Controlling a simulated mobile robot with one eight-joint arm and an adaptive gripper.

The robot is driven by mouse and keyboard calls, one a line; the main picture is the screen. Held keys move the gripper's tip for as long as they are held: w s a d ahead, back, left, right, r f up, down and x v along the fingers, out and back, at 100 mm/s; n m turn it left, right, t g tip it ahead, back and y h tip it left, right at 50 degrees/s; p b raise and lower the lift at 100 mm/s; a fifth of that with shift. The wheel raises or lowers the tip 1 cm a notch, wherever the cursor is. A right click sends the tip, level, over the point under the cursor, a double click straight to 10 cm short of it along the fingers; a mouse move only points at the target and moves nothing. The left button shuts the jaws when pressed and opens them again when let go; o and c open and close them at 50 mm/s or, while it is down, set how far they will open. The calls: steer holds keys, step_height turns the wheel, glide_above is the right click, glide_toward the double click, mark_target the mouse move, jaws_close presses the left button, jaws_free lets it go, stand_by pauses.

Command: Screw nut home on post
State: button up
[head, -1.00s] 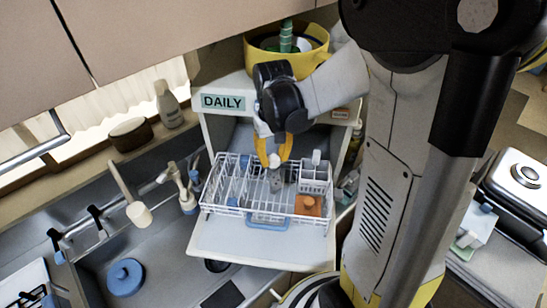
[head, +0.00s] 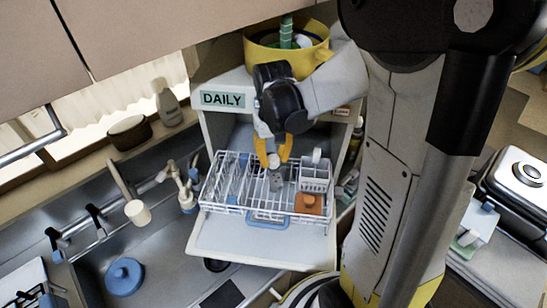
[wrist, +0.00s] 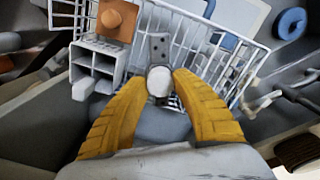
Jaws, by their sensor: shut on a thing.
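My gripper (head: 272,150) has orange-yellow fingers and is shut on a small round white nut (head: 274,160) above the middle of a white wire rack (head: 222,208). In the wrist view, the fingertips (wrist: 159,84) sit on either side of the nut (wrist: 160,76). A grey plate with dark holes (wrist: 158,46) stands just beyond the nut, and it also shows below the nut in the head view (head: 276,183). I cannot make out the post; the nut and fingers may hide it. I cannot tell how far the nut is threaded.
A white compartment basket (head: 316,180) and an orange block (head: 308,205) with a knob stand at the rack's right. The rack rests on a white pull-out shelf (head: 235,238) under a "DAILY" sign (head: 222,99). A yellow pot (head: 312,56) stands above. The sink (head: 165,250) lies left.

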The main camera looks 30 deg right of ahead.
steer(key=shift+f, duration=0.35)
steer(key=shift+b, duration=0.3)
steer(key=m, duration=0.4)
steer(key=shift+m+b, duration=0.3)
steer(key=shift+b, duration=0.1)
steer(key=shift+m, duration=0.7)
steer(key=shift+m+b, duration=0.3)
steer(key=shift+m, duration=0.8)
steer(key=m, duration=0.3)
steer(key=shift+m, duration=0.4)
